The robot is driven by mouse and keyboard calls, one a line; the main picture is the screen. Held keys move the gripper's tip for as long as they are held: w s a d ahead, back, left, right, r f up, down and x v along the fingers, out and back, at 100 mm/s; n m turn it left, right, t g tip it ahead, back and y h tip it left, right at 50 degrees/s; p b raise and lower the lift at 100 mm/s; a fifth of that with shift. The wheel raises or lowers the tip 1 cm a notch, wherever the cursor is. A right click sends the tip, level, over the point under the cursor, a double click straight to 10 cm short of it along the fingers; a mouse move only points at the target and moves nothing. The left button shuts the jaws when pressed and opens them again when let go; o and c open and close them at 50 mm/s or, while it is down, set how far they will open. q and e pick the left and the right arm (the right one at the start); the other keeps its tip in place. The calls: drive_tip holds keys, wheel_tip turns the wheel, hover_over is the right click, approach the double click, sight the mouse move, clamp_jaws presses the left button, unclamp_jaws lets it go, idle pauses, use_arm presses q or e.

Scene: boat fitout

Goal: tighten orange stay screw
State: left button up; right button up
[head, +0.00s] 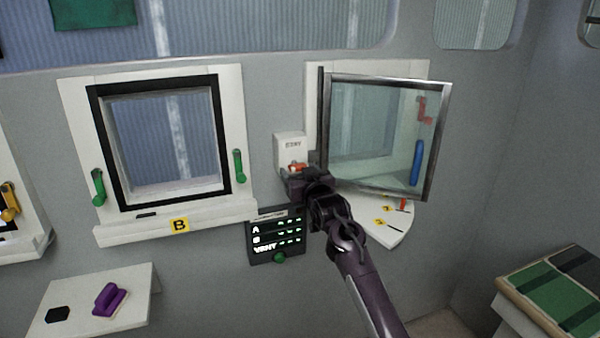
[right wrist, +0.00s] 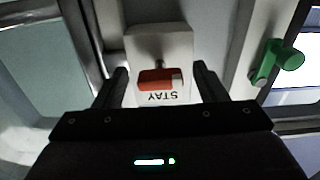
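The orange stay screw (head: 297,167) sits on a white block labelled STAY (head: 290,146), beside the open window on the right. In the right wrist view the screw (right wrist: 160,79) has an orange, bar-like head with a pale end, on the white block (right wrist: 160,42). My right gripper (head: 302,176) is at the block in the head view. In the right wrist view its two fingers (right wrist: 162,80) are spread, one on each side of the screw, with gaps to it. Whether the tips reach the screw's depth I cannot tell. My left gripper is not in view.
The glass sash (head: 385,135) stands open right of my right arm, above a white quadrant plate (head: 385,222). A dark panel (head: 277,238) with A, B and VENT rows is below the block. Window B, with a green handle (head: 239,166), is to the left.

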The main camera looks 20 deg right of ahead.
drive_tip(key=shift+r, duration=0.1)
drive_tip(key=s+b, duration=0.2)
drive_tip(key=s, duration=0.5)
drive_tip(key=shift+s+d, duration=0.15)
drive_tip(key=shift+s, duration=0.25)
